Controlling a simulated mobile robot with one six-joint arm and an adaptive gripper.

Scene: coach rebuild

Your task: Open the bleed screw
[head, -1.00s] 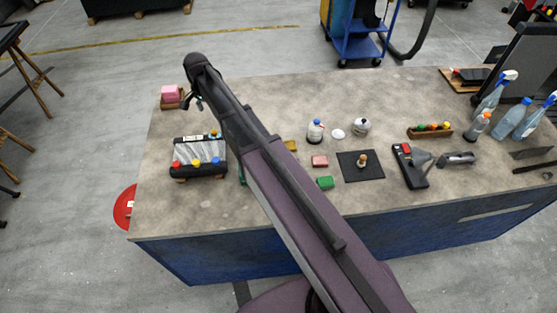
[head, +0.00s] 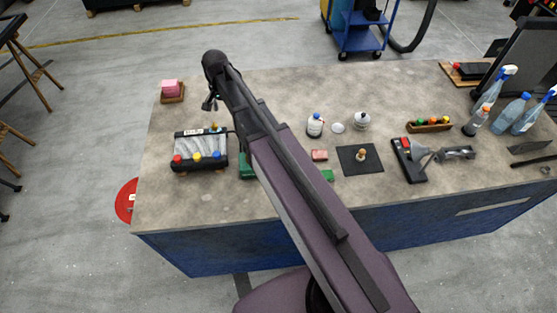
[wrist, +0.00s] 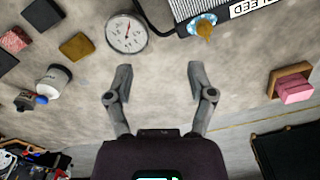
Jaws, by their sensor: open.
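The bleed screw (wrist: 204,29) is a brass-coloured knob on a blue ring, on the edge of a dark finned unit beside a label reading BLEED (wrist: 250,6). In the head view the unit (head: 200,150) sits at the table's left, and the screw (head: 214,127) is a small spot on its far edge. My gripper (wrist: 160,76) is open and empty, its two fingers spread above bare tabletop. In the wrist view the screw is beyond the right fingertip, apart from it. In the head view my gripper (head: 209,102) hangs just behind the unit.
A round dial gauge (wrist: 127,33) lies beyond the left finger. A pink block on a wooden base (wrist: 292,86) is to the right. A white blue-capped bottle (wrist: 53,79) and a mustard block (wrist: 76,46) are to the left. Red, yellow and blue knobs line the unit's near edge.

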